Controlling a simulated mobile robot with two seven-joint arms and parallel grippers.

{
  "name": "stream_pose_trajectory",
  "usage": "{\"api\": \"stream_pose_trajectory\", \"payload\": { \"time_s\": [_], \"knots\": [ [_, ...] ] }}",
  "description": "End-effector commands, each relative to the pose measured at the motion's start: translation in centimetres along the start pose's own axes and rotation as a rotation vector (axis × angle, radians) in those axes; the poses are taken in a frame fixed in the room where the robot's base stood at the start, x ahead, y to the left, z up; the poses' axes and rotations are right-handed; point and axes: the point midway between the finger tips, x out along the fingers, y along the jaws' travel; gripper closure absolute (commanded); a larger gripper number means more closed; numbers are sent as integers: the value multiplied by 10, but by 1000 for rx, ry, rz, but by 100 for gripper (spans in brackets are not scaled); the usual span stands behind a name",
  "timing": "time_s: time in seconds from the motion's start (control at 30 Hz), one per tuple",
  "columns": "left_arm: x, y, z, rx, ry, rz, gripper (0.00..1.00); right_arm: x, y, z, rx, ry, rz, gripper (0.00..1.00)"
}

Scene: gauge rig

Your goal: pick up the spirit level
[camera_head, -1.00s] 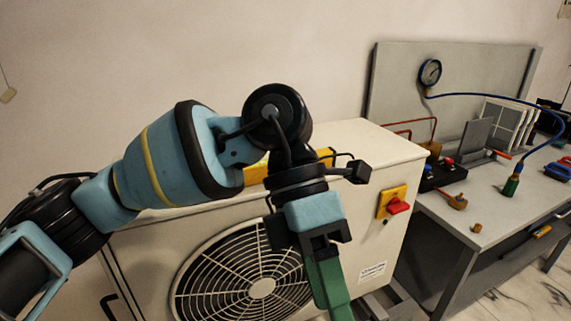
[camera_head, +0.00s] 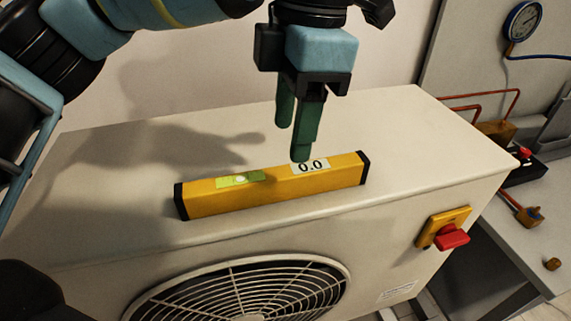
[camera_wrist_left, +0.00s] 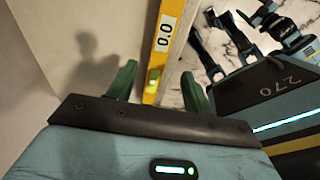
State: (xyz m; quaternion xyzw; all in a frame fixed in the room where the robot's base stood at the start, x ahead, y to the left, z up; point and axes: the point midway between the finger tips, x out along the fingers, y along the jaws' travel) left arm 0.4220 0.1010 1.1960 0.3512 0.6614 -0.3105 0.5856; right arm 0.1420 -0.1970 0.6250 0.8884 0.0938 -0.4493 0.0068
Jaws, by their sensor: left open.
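The spirit level (camera_head: 268,190) is a yellow bar with black end caps, a green vial and a white label reading 0.0. It lies flat along the front edge of the white unit's top. My left gripper (camera_head: 292,140) is open, with green fingers pointing down above and just behind the level, near its label. In the left wrist view the level (camera_wrist_left: 158,60) runs between the two spread fingers of the left gripper (camera_wrist_left: 158,85), nothing held. Whether a fingertip touches the level cannot be told. My right gripper is not in view in the head view.
A grey bench (camera_head: 500,215) with a gauge (camera_head: 523,22) and pipes stands to the right. The unit's top around the level is clear.

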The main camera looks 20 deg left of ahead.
Motion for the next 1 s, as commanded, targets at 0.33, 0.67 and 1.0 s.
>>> {"api": "stream_pose_trajectory", "payload": {
  "time_s": [0.33, 0.67, 1.0],
  "knots": [
    [26, 0, 0, 3, 2, -4, 49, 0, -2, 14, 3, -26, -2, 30],
    [45, 3, -6, 1, 2, -5, 49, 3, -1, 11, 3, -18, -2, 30],
    [78, 4, -9, 0, -1, -2, 49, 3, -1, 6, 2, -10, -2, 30]
  ]
}}
